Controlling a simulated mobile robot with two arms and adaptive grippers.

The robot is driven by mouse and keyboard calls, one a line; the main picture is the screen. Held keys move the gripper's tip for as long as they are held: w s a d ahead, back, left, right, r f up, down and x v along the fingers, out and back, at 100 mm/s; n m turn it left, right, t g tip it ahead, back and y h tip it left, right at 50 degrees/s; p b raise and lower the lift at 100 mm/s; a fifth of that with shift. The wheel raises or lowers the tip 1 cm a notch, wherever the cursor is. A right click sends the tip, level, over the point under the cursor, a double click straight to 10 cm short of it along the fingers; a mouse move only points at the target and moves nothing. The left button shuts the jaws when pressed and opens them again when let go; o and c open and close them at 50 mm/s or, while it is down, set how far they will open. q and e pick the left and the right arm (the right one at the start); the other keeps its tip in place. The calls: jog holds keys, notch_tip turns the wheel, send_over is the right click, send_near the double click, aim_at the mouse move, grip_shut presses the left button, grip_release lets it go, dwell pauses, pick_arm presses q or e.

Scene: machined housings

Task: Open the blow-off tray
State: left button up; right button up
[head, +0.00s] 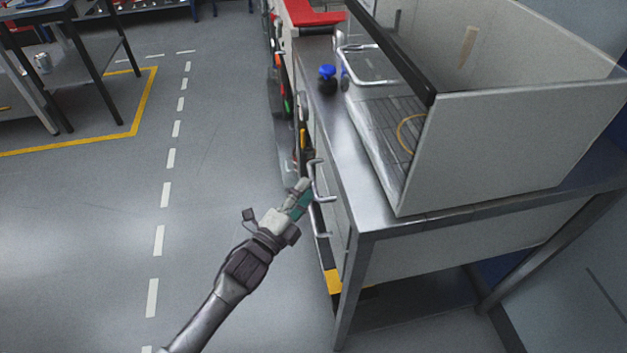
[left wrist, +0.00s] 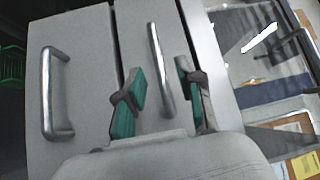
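Two grey drawer fronts are under the steel bench. The upper one has a metal bar handle (head: 319,181), and the lower one has another handle (head: 318,222). No label shows which is the blow-off tray. My left gripper (head: 303,196) is at the upper handle. In the left wrist view its teal fingers (left wrist: 161,78) stand apart, one on each side of the upper handle (left wrist: 164,60). Contact with the bar cannot be told. The other handle (left wrist: 50,90) is to the left there. Both drawer fronts look flush. My right gripper is not in view.
The steel bench (head: 335,130) carries an open-topped grey cabinet (head: 520,150) with a black-edged front. A blue-topped item (head: 327,78) stands on the bench beside it. The floor left of the bench is clear. A dark table (head: 75,70) stands at the far left.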

aim_at(314, 180)
pick_arm(q)
jog(key=shift+x, duration=1.95)
grip_shut()
jog(key=shift+f, duration=0.1)
